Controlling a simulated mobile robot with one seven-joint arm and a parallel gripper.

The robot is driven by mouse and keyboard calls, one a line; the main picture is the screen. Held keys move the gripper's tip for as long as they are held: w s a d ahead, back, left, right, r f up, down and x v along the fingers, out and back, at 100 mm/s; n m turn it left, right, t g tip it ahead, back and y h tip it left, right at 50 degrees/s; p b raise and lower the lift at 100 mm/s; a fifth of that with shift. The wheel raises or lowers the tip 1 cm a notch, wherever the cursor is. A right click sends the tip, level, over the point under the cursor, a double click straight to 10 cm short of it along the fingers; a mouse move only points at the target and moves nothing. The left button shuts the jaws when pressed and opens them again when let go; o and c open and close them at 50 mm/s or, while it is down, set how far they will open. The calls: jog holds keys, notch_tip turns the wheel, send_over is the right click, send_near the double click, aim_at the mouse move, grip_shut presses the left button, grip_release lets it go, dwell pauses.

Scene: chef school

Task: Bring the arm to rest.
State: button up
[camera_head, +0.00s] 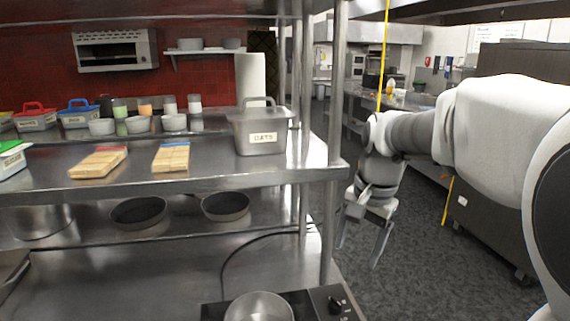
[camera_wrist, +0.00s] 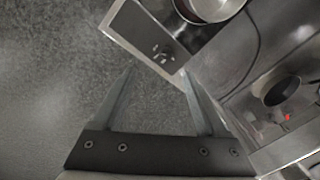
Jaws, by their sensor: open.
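My gripper (camera_head: 360,243) hangs from my white and grey arm to the right of the steel shelf unit, pointing down over the floor. Its two fingers are apart with nothing between them. In the wrist view my gripper (camera_wrist: 158,82) also shows open and empty. Beyond its fingertips are the grey floor and the corner of a dark control panel (camera_wrist: 150,38). The fingers look close to the edge of the steel counter in that view; I cannot tell the exact gap.
The steel shelf (camera_head: 230,180) holds a bin labelled OATS (camera_head: 258,130), wooden boards (camera_head: 98,163) and bowls. Pans (camera_head: 226,205) sit below. A pot (camera_head: 259,307) stands on the cooktop. A shelf post (camera_head: 333,110) is left of my arm. Floor (camera_head: 410,260) is clear around the gripper.

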jog(key=s+n+t, duration=0.3)
jog(key=s+n, duration=0.5)
jog(key=s, duration=1.1)
jog(key=shift+a+f+t+h, duration=0.25)
jog(key=shift+f+t+h, duration=0.05)
jog(key=shift+t+h, duration=0.1)
